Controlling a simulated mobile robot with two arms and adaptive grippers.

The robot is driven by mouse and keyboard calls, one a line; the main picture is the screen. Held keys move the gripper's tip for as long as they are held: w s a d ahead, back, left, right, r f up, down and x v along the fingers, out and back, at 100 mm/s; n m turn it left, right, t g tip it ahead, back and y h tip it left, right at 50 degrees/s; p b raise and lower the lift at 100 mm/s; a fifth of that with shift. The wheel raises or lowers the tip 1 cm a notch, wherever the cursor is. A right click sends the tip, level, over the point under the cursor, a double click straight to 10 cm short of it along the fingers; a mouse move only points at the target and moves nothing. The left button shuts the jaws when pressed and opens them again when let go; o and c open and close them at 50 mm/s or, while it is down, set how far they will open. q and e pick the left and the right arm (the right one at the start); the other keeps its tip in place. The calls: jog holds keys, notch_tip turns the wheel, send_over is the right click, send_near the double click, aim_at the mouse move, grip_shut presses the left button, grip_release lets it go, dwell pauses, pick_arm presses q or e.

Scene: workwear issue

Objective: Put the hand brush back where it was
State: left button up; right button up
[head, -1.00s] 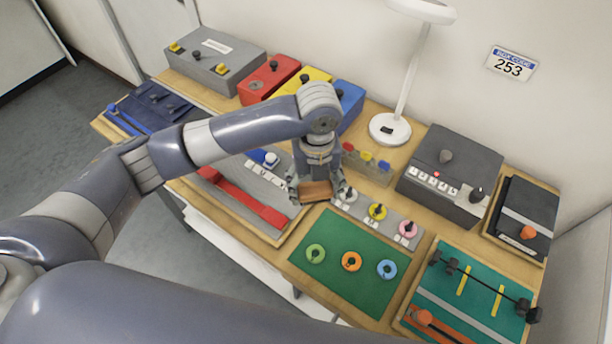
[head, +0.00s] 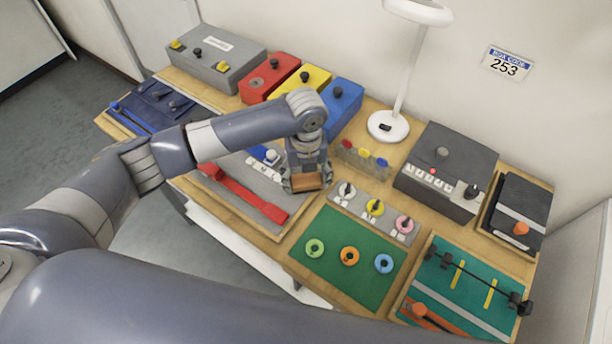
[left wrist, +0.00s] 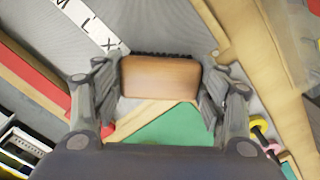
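The hand brush is a wooden block with dark bristles. It shows in the head view (head: 311,183) and large in the left wrist view (left wrist: 160,77). My left gripper (head: 309,180) points down, with its fingers closed against both ends of the brush; its fingers also flank the brush in the left wrist view (left wrist: 160,88). The brush is over or near the right end of the grey board (head: 235,204) that carries a red bar and size letters. I cannot tell whether it touches the surface beneath. My right gripper is not in view.
A green mat (head: 330,275) with coloured rings lies in front, and a strip with round tags (head: 373,222) is just right of the gripper. A clear holder with coloured knobs (head: 364,160), a lamp (head: 388,126) and a dark grey box (head: 446,170) stand behind and to the right.

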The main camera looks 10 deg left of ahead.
aim_at(306, 179)
pick_arm(q)
jog(key=o, duration=0.4)
jog(key=shift+r, duration=0.15)
notch_tip(306, 179, up, 12)
jog(key=b, duration=0.2)
jog(key=shift+b, duration=0.35)
